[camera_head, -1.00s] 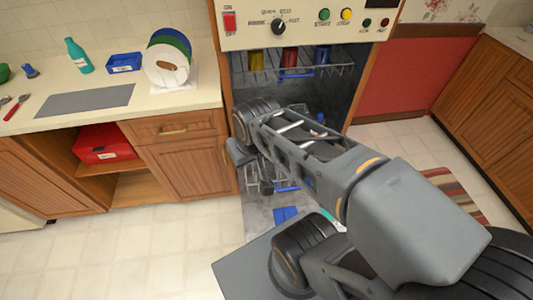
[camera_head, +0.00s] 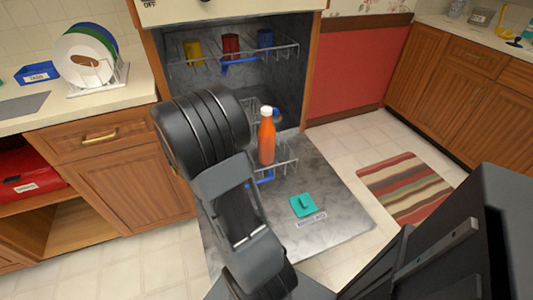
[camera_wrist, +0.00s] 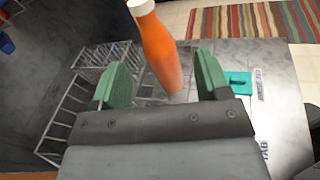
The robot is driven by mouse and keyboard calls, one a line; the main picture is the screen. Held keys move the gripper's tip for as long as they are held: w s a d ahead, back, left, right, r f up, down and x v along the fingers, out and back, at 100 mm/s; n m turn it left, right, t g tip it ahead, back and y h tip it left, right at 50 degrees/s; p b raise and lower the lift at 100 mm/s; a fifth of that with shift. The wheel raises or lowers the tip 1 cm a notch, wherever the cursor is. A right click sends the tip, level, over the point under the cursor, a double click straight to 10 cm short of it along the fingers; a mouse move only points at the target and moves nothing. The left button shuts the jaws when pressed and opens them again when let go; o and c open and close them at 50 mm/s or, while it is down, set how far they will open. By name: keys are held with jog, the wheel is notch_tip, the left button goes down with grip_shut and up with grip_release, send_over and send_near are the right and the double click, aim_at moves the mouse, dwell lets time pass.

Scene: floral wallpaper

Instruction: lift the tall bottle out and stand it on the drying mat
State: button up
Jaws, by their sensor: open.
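The tall bottle (camera_head: 267,139) is orange with a white cap and stands upright in the lower rack (camera_head: 285,160) of the open dishwasher. In the wrist view the bottle (camera_wrist: 164,52) shows between the two green fingers of my gripper (camera_wrist: 161,62), which are spread apart. I cannot tell whether its body is between them or a little beyond; no grip on it shows. In the head view my arm hides the fingers. The drying mat (camera_head: 20,105), flat and grey, lies on the counter at the left edge, partly out of view.
The open dishwasher door (camera_head: 335,215) carries a turquoise latch piece (camera_head: 303,205). Cups, including a red cup (camera_head: 231,44), sit in the upper rack. A plate rack (camera_head: 112,78) and a blue tray (camera_head: 38,74) are on the left counter. A striped rug (camera_head: 408,187) lies right.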

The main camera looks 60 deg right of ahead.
aim_at(270, 115)
jog(key=shift+n+h, duration=0.8)
jog(key=shift+n, duration=0.1)
jog(key=shift+w+d+f+b+x, duration=0.1)
jog(key=shift+w+f+b+x, duration=0.3)
jog(key=shift+x, duration=2.15)
jog(key=shift+w+d+f+b+x, duration=0.15)
jog(key=shift+b+x, duration=0.5)
jog(key=shift+x, duration=1.9)
jog(key=shift+w+f+b+x, duration=0.2)
jog(key=shift+f+b+x, duration=0.25)
jog(key=shift+x, duration=2.1)
jog(key=shift+r, duration=0.1)
jog(key=shift+c, duration=0.2)
grip_shut()
